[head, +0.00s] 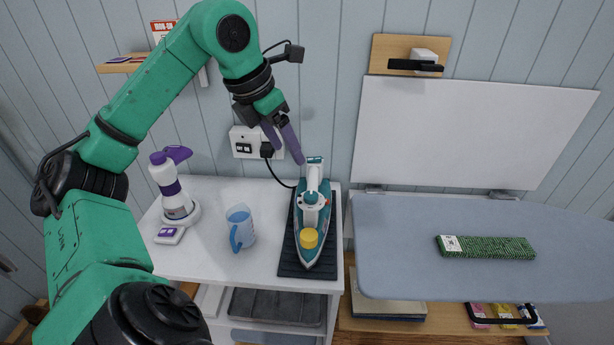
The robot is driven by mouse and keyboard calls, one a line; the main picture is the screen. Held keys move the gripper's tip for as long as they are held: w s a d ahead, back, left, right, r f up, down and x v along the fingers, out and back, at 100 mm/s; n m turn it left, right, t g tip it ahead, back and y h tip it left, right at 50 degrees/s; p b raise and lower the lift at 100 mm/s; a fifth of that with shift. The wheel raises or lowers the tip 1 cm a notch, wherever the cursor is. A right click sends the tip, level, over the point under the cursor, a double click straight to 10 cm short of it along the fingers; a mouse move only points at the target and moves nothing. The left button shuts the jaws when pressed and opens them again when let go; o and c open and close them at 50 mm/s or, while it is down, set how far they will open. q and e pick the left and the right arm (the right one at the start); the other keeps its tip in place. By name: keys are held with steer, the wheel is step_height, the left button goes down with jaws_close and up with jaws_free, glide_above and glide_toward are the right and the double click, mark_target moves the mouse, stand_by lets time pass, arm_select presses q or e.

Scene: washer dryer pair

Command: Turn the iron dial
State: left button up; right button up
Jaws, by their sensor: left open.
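The iron (314,208), teal and white, lies on a dark ribbed mat (293,268) on the white counter, its pointed end toward the front. A round yellow dial (309,238) sits on top of the iron near its front. My left gripper (289,155) has purple fingers, is open and empty, and hangs above and behind the iron's back end, apart from the dial. Nothing hides the dial. My right gripper does not show.
A blue jug (240,229) stands left of the iron, and a white and purple spray bottle (173,186) farther left. A wall socket (245,143) holds a plug with a black cord. The ironing board (400,262) on the right bears a green patterned block (486,247).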

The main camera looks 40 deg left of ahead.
arm_select(q)
step_height(320, 180, down, 2)
steer(key=d, duration=0.2)
glide_above(310, 195)
steer(key=s, duration=0.2)
step_height(310, 195, down, 7)
steer(key=shift+s+a+r+b, duration=0.1)
steer(key=shift+r+b, duration=0.1)
steer(key=shift+b, duration=0.25)
steer(key=x, duration=0.3)
steer(key=shift+a, duration=0.15)
steer(key=shift+f, duration=0.25)
steer(key=shift+d+f, duration=0.1)
steer(key=shift+d, duration=0.1)
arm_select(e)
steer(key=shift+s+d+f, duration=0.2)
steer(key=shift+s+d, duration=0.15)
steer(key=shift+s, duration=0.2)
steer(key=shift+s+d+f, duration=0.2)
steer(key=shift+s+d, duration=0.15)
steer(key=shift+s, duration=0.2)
